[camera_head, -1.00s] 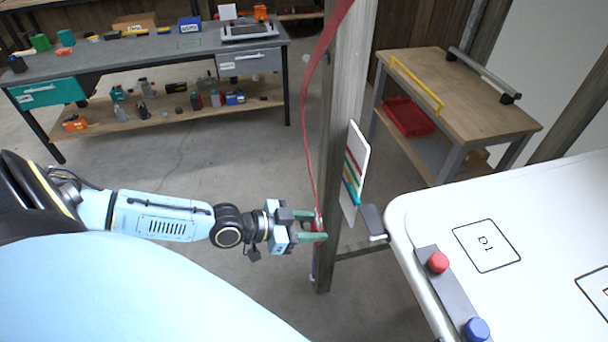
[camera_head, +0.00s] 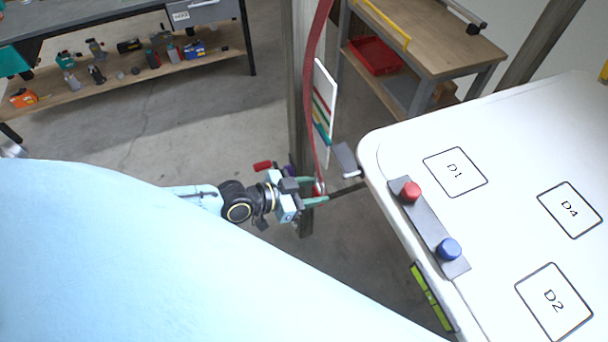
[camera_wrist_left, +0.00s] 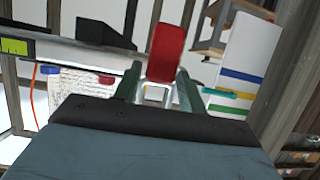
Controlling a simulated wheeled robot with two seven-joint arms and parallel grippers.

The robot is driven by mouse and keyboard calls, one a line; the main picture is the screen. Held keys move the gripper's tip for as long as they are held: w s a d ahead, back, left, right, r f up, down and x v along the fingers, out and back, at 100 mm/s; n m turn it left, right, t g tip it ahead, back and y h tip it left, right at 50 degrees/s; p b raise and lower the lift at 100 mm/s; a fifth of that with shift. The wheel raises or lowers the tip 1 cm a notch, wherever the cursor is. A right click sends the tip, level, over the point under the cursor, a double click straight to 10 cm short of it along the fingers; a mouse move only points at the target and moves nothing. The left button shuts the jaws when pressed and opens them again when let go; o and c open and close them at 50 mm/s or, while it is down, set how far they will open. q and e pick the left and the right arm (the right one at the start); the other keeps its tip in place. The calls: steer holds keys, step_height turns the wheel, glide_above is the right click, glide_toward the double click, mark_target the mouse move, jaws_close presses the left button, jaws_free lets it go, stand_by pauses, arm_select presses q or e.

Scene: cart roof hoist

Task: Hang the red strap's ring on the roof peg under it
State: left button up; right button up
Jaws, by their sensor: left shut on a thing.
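The red strap (camera_head: 311,80) hangs from above the top edge of the head view, down beside the wooden post. My left gripper (camera_head: 318,192) is shut on the strap's lower end, left of the cart roof (camera_head: 500,125). The ring is small and mostly hidden between the fingers. In the left wrist view the red strap end (camera_wrist_left: 166,52) stands between the two green fingers (camera_wrist_left: 157,88). A red peg (camera_head: 411,191) and a blue peg (camera_head: 448,249) stand on a grey bar on the roof's near-left edge. The gripper is apart from both pegs. My right gripper is out of view.
The wooden post (camera_head: 298,110) stands close behind my left gripper. A white board with coloured stripes (camera_head: 322,105) and a grey bracket (camera_head: 346,160) lie between post and roof. A wooden bench (camera_head: 440,45) is behind. The roof has flat marked squares.

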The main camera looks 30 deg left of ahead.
arm_select(q)
steer(key=r+b+x, duration=0.1)
steer(key=b+x, duration=0.2)
steer(key=x, duration=0.6)
steer(key=shift+w+d+r, duration=0.3)
steer(key=shift+w+d, duration=0.05)
stand_by(0.5)
steer(key=o, duration=1.1)
steer(key=shift+s+a, duration=0.1)
steer(key=p+v, duration=0.1)
steer(key=v, duration=1.2)
steer(key=shift+s+r, duration=0.1)
